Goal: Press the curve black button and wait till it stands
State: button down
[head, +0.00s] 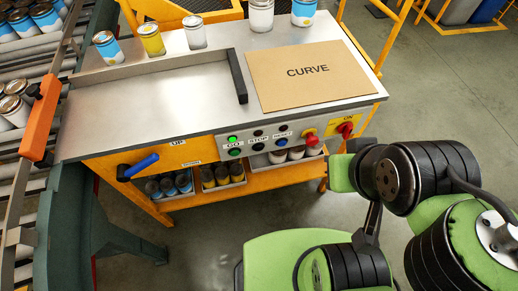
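The control panel (270,141) is on the front of the steel-topped bench, below a brown card marked CURVE (307,73). The black button (258,147) sits in the panel's lower row, between a green button (235,152) and a blue button (281,141). The label above it seems to read STOP. Above the labels, the left lamp (233,139) glows green and the other two look dark. My green and black arm is folded at the lower right, apart from the panel. I cannot make out my gripper's fingers.
A red mushroom button (312,139) and a red rotary switch (345,129) are right of the black button. A blue-gripped lever (140,166) sticks out at the left front. Rollers with cans (14,110) run along the left. Cans stand on the bench's back edge.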

aim_at(257, 148)
jog(key=j+u, duration=0.9)
